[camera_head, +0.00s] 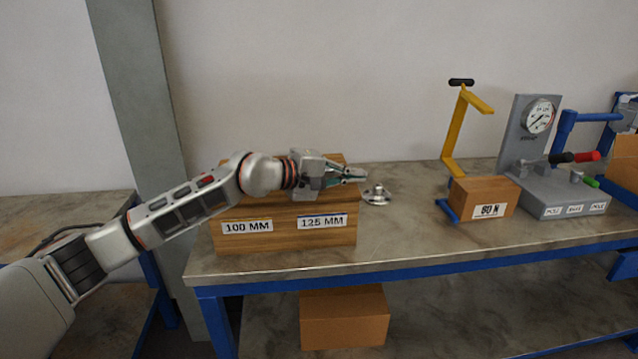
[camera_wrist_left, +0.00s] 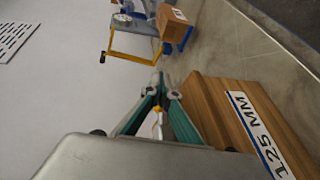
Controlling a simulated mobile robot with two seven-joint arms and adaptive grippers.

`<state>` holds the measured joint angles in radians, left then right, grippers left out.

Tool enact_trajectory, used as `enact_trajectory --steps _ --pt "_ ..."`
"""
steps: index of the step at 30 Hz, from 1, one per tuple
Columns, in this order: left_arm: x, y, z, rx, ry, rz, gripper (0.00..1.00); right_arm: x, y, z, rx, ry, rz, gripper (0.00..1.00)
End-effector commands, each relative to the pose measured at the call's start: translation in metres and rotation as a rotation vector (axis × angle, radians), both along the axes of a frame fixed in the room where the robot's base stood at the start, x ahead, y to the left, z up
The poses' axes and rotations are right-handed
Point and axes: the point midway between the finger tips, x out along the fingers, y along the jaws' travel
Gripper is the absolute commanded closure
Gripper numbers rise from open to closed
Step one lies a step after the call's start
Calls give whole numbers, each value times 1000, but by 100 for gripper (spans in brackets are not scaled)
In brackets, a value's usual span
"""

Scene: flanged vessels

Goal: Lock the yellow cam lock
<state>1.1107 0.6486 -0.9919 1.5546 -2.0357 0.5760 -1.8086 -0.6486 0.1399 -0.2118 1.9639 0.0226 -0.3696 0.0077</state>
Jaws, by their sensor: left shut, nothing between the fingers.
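A yellow upright frame with a black handle (camera_head: 461,125) stands on the bench right of centre, behind a cardboard box; it is the only large yellow fixture I see. Whether it is locked cannot be told. It also shows small and turned in the left wrist view as a yellow bar (camera_wrist_left: 131,58). My left gripper (camera_head: 357,175) is over the right end of a wooden block, well left of the yellow frame. Its fingers meet at the tips (camera_wrist_left: 160,84) and hold nothing. My right gripper is not in view.
The wooden block (camera_head: 285,238) is labelled 100 MM and 125 MM. A small metal flanged piece (camera_head: 377,195) lies just right of my left gripper. A box marked 60 N (camera_head: 485,199) and a gauge stand (camera_head: 530,140) are farther right. Bare bench (camera_head: 410,230) lies between.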

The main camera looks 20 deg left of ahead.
Motion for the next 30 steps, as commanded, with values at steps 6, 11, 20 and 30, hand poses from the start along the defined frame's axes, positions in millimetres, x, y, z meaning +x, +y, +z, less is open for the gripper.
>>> enact_trajectory --steps 6,11,20,30 --pt "9 -3 -3 0 1 0 100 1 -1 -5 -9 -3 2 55" --pt "14 -3 -2 1 1 1 100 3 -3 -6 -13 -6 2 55" --pt "15 -4 0 0 0 0 100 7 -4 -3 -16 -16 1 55" --pt "15 -4 0 0 0 0 100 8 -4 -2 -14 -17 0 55"
